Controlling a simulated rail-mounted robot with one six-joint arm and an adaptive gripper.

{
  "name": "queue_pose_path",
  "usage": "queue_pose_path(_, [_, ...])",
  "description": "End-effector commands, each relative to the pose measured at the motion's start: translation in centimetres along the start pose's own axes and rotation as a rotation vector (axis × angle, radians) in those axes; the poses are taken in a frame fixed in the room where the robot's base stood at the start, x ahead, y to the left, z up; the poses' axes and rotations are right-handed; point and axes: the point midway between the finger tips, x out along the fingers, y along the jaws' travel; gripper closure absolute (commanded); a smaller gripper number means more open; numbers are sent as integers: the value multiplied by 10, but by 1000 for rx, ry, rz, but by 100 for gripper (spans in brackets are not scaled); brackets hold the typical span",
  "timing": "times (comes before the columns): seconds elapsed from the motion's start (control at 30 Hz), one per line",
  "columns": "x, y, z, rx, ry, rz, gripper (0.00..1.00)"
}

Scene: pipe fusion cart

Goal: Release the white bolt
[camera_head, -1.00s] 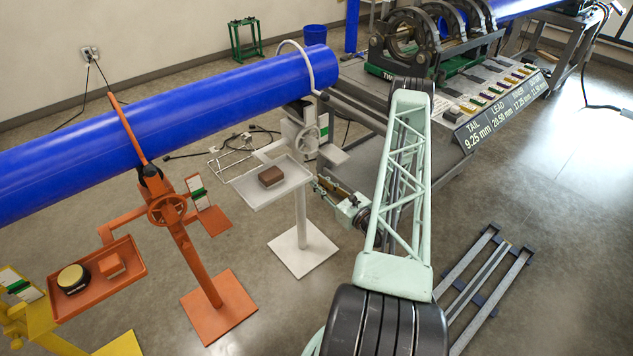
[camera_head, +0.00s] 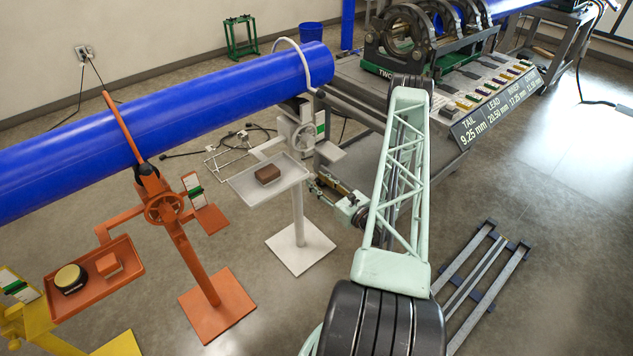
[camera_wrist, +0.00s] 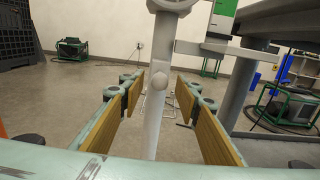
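The white pipe stand (camera_head: 299,215) stands under the end of the blue pipe (camera_head: 200,105). In the head view my gripper (camera_head: 322,188) is small, just right of the stand; the bolt cannot be made out there.
The white stand's tray (camera_head: 245,190) holds a brown block (camera_head: 267,174). An orange stand (camera_head: 185,255) and a yellow stand (camera_head: 35,325) are at left. The fusion cart (camera_head: 440,140) is close behind my arm. A low rail frame (camera_head: 485,285) lies at right.

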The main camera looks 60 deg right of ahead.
Motion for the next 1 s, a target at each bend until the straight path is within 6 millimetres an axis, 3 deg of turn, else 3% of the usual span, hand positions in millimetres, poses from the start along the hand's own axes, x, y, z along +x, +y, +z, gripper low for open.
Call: queue_pose_path(1.0, [-93,-1,0,0,0,-2,70])
